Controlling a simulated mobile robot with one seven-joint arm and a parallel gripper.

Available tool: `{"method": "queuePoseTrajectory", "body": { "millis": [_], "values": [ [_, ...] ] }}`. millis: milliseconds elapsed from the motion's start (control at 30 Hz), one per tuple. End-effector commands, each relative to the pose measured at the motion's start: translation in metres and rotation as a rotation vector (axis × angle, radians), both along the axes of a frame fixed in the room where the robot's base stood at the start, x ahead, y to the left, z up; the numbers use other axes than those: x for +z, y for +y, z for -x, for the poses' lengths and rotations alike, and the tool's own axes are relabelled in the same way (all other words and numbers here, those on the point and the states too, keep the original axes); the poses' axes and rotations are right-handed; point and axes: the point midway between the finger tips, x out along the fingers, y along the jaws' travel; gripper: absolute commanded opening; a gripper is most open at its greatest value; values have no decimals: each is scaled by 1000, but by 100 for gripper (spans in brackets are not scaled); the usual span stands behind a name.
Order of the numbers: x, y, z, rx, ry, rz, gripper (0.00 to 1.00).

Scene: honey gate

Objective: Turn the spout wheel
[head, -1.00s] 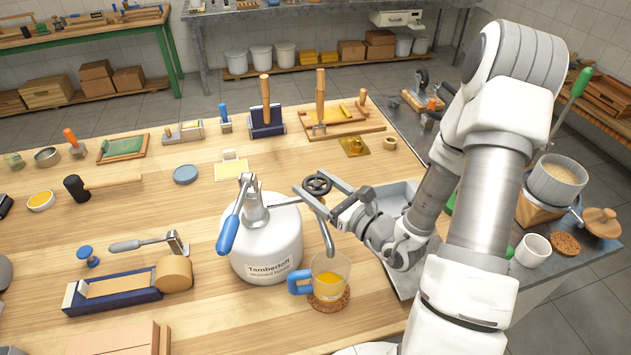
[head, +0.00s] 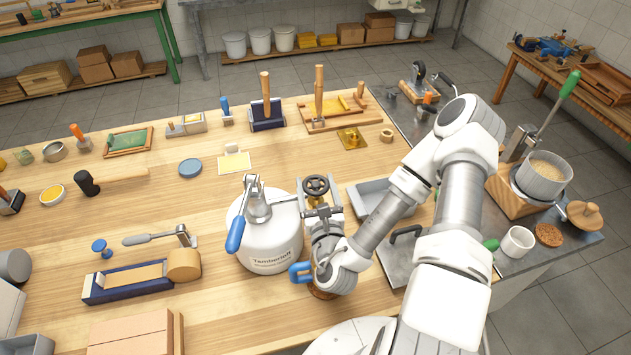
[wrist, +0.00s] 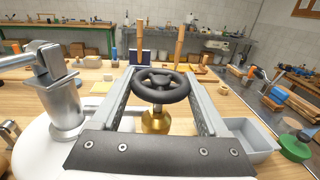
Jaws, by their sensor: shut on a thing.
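The dark spout wheel (head: 316,184) sits on a brass valve stem at the right side of the white tank (head: 277,245). In the wrist view the wheel (wrist: 160,84) lies between the two fingers, above the brass stem (wrist: 156,122). My gripper (head: 318,208) comes from the near side and is shut on the wheel. The tank's lever has a blue grip (head: 235,234). Below my wrist, the blue handle (head: 298,272) of the glass cup shows on a cork coaster (head: 322,292); most of the cup and the spout are hidden.
A grey tray (head: 385,200) lies just right of my gripper. A white mug (head: 517,243) and a press with a grey pot (head: 543,178) stand farther right.

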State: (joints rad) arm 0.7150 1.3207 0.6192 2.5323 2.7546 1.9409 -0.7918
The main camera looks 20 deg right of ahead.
Motion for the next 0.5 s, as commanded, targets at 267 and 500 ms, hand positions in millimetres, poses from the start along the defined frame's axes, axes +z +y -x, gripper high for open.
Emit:
{"method": "queuePoseTrajectory", "body": {
  "millis": [267, 500],
  "values": [
    [1, -1, 1, -101, 2, -7, 22],
    [2, -1, 0, -179, 2, -7, 22]
  ]
}}
